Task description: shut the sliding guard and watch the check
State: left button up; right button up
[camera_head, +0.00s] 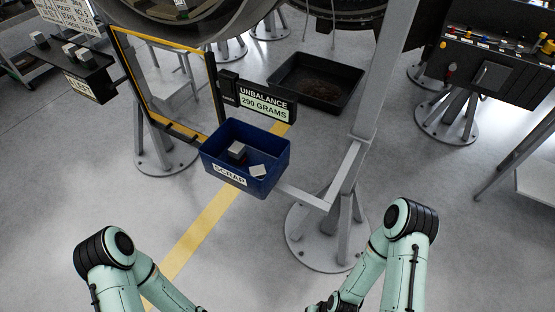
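The guard appears to be the yellow-edged, see-through panel (180,130) standing upright at the upper left, in front of a stand. The large round engine casing (190,14) is cut off by the top edge; the panel stands below and left of its middle. The check display (265,103) reads "UNBALANCE 290 GRAMS", right of the panel. My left arm comes in at the lower left, and its gripper is below the picture. My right arm comes in at the lower right; only a dark part at its end shows at the bottom edge, too little to tell its fingers.
A blue SCRAP bin (267,183) with a few grey blocks hangs below the display. A black tray (350,92) lies behind. A grey post (372,110) stands right of centre. A control console (500,60) is at right.

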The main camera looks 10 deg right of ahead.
aim_at(197, 135)
jog(key=i+j+z, duration=0.25)
jog(key=j, duration=0.2)
jog(key=i+j+z, duration=0.1)
jog(key=j+z, duration=0.15)
jog(key=j, duration=0.2)
jog(key=i+j+z, duration=0.1)
jog(key=j+z, duration=0.2)
jog(key=j, duration=0.2)
jog(key=j+z, duration=0.25)
jog(key=j, duration=0.25)
jog(key=i, duration=0.05)
